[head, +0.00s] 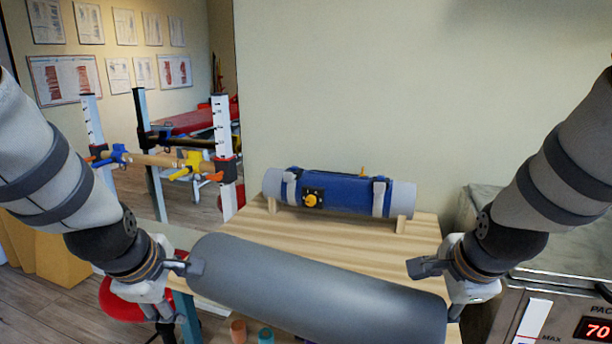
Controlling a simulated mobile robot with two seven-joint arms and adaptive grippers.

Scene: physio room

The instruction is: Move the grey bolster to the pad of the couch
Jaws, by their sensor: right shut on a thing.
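The grey bolster (315,287) is a long smooth cylinder across the lower middle of the head view, its right end lower in the picture. My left gripper (188,266) is at its left end; the finger overlaps the bolster's edge, and I cannot tell whether it grips. My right gripper (428,267) is shut at the bolster's upper right side, with the contact partly hidden. I cannot tell whether the bolster touches the table below. A couch with a red pad (195,122) stands far back left, partly hidden by the wall and bars.
A wooden table (345,238) bears a blue-wrapped roll (335,193) on wooden supports. A metal unit (560,290) with a red display stands at right. White posts (222,140) with bars and a red stool (120,302) are at left. Small cups (238,331) show below the bolster.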

